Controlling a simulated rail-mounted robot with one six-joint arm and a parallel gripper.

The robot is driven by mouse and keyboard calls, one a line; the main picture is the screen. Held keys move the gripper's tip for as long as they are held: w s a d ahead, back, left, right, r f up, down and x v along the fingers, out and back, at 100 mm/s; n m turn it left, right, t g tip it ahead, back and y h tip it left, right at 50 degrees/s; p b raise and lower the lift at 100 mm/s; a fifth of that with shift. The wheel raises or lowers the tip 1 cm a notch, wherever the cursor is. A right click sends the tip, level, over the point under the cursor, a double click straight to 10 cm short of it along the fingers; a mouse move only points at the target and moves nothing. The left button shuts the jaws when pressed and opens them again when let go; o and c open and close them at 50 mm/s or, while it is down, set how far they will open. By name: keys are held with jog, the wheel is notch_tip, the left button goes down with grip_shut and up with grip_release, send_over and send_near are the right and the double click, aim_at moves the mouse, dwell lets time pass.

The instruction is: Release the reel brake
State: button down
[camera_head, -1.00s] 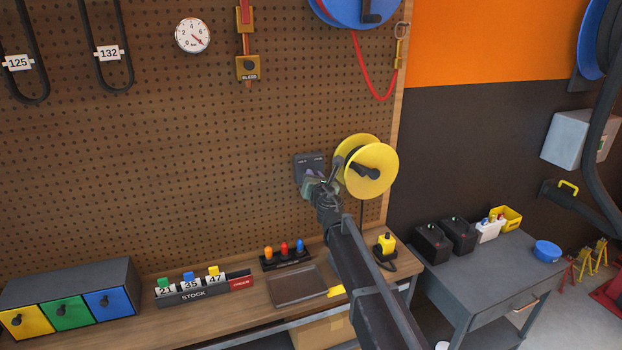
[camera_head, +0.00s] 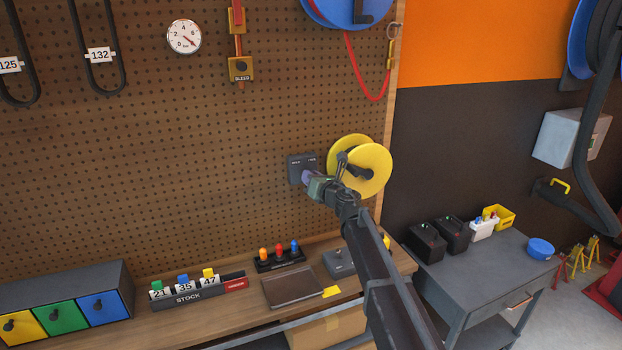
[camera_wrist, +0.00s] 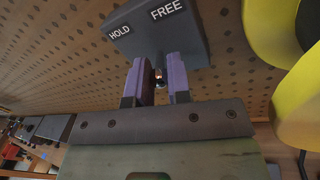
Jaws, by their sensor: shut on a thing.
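The reel brake is a dark grey box (camera_head: 296,168) on the pegboard, left of the yellow reel (camera_head: 374,170). In the wrist view the box (camera_wrist: 155,35) carries the labels HOLD, at left, and FREE, at right. My gripper (camera_head: 311,180) is at the box's lower right front. In the wrist view my gripper (camera_wrist: 159,76) has its purple fingers on both sides of a small dark lever with a shiny part (camera_wrist: 158,76), shut on it. The lever's base is partly hidden, and I cannot tell which label it points to.
The yellow reel (camera_wrist: 295,110) is close to my gripper's right in the wrist view. Below are a workbench with a brown tray (camera_head: 292,287), a stand of coloured knobs (camera_head: 279,257) and a dark grey box (camera_head: 339,263). Pegboard left of the brake is clear.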

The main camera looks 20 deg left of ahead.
jog(key=c, duration=1.3)
grip_release()
jog(key=shift+c, duration=0.2)
jog(key=v, duration=1.1)
jog(key=shift+a, duration=0.1)
